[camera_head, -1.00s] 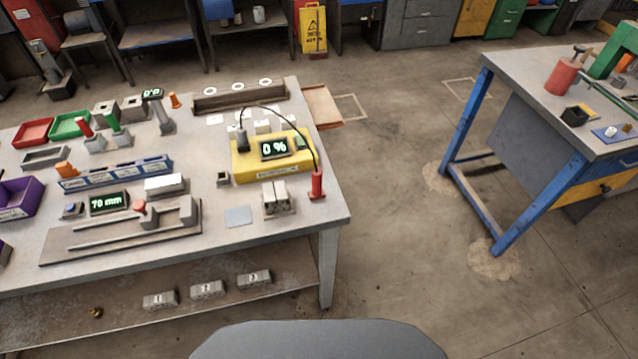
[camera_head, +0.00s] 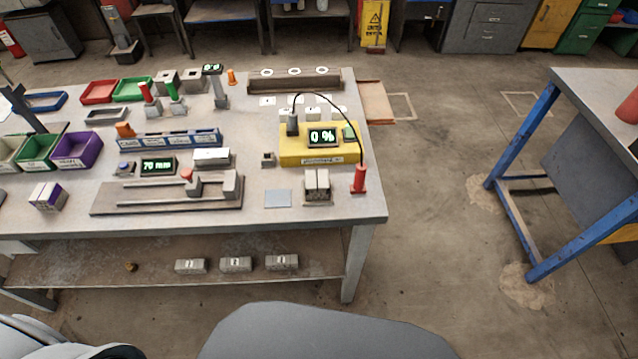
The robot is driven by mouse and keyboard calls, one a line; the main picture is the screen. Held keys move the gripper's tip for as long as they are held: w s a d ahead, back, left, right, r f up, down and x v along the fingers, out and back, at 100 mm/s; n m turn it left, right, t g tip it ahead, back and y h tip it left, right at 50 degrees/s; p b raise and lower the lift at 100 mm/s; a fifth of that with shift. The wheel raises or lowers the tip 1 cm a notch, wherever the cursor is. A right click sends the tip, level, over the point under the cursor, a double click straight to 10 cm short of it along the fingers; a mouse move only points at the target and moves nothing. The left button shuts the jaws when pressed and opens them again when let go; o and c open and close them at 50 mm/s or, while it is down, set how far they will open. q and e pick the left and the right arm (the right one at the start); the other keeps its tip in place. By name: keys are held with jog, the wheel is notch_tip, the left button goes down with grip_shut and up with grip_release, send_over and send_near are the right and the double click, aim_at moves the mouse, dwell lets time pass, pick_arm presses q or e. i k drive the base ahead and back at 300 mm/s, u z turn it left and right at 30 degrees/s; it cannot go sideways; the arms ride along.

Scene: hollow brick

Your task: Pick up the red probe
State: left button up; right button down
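The red probe (camera_head: 359,179) stands upright near the right front edge of the workbench (camera_head: 300,212). A black cable runs from its top up and over to a dark plug on the yellow meter box (camera_head: 290,157). The box's display reads "0 %". A grey hollow brick (camera_head: 317,187) stands just left of the probe, apart from it. Neither of my grippers is in view. A white rounded part at the lower left corner seems to be mine.
A slide gauge reading 70 mm (camera_head: 158,166) and several coloured bins, such as the purple one (camera_head: 77,150), fill the bench's left. Numbered bricks (camera_head: 236,265) lie on the lower shelf. A second blue-legged table (camera_head: 590,150) stands right, with open floor between.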

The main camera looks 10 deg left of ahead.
aim_at(358, 186)
jog(key=k, duration=1.25)
jog(key=u, duration=1)
jog(key=i, duration=1.5)
jog(key=z, duration=0.5)
